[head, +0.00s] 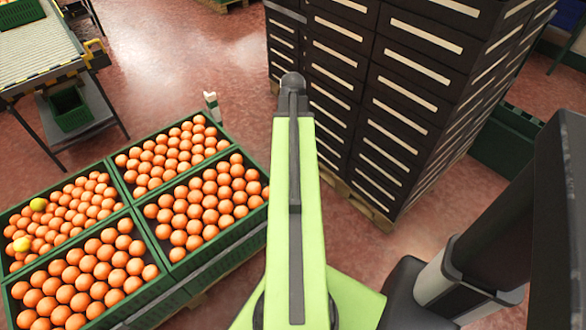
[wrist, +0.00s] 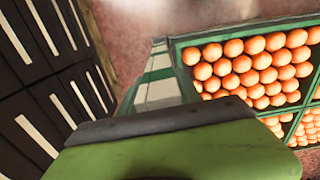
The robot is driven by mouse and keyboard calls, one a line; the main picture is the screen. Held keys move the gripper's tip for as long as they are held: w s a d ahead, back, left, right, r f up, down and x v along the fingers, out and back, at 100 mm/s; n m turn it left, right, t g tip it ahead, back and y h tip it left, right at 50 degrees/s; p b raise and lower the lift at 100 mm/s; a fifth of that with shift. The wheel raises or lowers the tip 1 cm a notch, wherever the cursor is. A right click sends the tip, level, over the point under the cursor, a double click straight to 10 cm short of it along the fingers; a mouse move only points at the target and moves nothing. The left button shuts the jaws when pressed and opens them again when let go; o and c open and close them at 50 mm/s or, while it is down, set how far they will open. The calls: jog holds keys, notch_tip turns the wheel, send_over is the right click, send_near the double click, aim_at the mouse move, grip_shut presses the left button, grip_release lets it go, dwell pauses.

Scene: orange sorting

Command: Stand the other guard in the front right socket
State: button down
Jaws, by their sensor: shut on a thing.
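In the wrist view a white guard with green bands (wrist: 158,92) reaches out from beyond the dark front edge of my gripper (wrist: 160,126), which is shut on it. The fingertips are hidden behind the gripper's green body. In the head view my green arm covers the gripper and the held guard. Another white and green guard (head: 212,104) stands upright at the far right corner of the orange crates. The front right socket cannot be made out; my arm covers part of that side.
Green crates of oranges (head: 222,250) stand at left on a pallet; one holds two yellowish fruits. A tall stack of black crates (head: 372,125) stands on a pallet at right. Reddish floor (head: 215,65) lies open between them. A conveyor table (head: 40,55) is at the far left.

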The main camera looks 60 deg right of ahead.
notch_tip(320, 180, down, 3)
jog(key=shift+r+b, duration=0.1)
jog(key=shift+b, duration=0.4)
notch_tip(320, 180, down, 14)
jog(key=b, duration=1.4)
jog(key=shift+f, duration=0.2)
jog(key=c, duration=0.7)
grip_release()
jog(key=shift+c, duration=0.2)
jog(key=shift+r, duration=0.1)
